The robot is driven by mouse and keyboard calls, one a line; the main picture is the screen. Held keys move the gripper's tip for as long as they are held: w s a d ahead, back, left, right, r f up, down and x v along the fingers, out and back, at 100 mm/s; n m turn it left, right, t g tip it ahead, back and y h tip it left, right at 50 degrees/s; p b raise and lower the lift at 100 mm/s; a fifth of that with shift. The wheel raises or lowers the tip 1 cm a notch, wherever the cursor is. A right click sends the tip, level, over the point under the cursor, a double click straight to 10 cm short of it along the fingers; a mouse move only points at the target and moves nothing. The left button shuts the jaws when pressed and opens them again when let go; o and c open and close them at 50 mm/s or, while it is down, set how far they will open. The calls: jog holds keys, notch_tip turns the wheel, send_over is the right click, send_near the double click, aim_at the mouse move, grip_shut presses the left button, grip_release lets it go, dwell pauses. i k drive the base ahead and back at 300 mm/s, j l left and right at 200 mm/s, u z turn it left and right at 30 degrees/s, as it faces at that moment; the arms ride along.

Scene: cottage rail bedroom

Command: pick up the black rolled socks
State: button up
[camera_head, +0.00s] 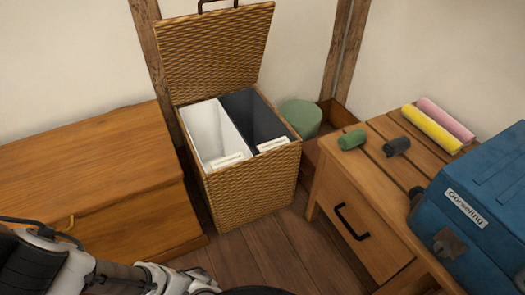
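The black rolled socks (397,146), a small dark grey-black roll, lie on the slatted top of a wooden drawer table (434,167) at the right. A similar green roll (352,139) lies just to their left, with a small gap between. Part of my arm shows at the bottom left, well away from the socks. My gripper itself is not in view, so its state is hidden.
A yellow roll (432,129) and a pink roll (447,120) lie behind the socks. A blue case (480,205) takes up the table's right side. An open wicker hamper (252,188) with white and dark liners stands left of the table. A wooden chest (85,150) stands at left.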

aim_at(399, 144)
jog(key=i+l+z, duration=0.2)
jog(key=i+z, duration=0.55)
